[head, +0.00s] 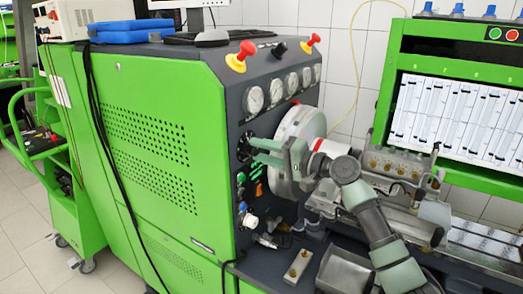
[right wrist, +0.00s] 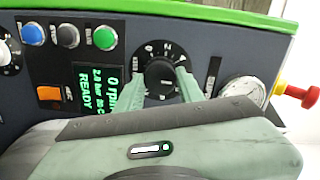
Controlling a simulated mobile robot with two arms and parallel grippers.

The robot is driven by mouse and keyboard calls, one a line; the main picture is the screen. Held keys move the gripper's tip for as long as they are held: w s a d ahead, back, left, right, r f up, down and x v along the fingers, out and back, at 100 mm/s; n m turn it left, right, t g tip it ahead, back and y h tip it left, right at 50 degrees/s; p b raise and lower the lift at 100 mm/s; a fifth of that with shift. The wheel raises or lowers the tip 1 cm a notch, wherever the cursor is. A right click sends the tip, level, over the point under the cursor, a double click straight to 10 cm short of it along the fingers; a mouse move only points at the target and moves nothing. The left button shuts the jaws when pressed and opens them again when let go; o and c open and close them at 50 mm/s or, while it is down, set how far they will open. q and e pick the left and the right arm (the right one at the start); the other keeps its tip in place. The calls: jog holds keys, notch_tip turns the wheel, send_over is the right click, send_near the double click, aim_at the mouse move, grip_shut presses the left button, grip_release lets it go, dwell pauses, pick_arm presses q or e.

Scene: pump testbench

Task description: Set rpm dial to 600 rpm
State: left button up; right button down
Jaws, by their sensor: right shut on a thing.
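The rpm dial (right wrist: 160,73) is a round black knob with white marks around it on the dark control panel. In the right wrist view, the two green fingers of my right gripper (right wrist: 163,82) lie on either side of it, shut on the knob. In the head view, my right gripper (head: 262,151) reaches the panel from the right and partly hides the dial. The display (right wrist: 98,88) beside the dial reads 0 rpm, 2.0 bar and READY in green letters. The dial's exact pointer setting is too small to read. My left gripper is not in view.
Blue, grey and green buttons (right wrist: 105,37) and an orange switch (right wrist: 50,93) sit near the dial. A pressure gauge (right wrist: 243,91) and a red-yellow emergency stop (right wrist: 298,95) are at the right. A large pale flywheel (head: 299,128) stands close to my right gripper.

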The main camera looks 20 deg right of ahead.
jog(key=c, duration=0.9)
grip_release()
jog(key=shift+d, duration=0.1)
jog(key=shift+s+d+f, duration=0.15)
jog(key=shift+s+d, duration=0.05)
jog(key=shift+s, duration=0.1)
jog(key=b+v, duration=0.3)
jog(key=v, duration=0.4)
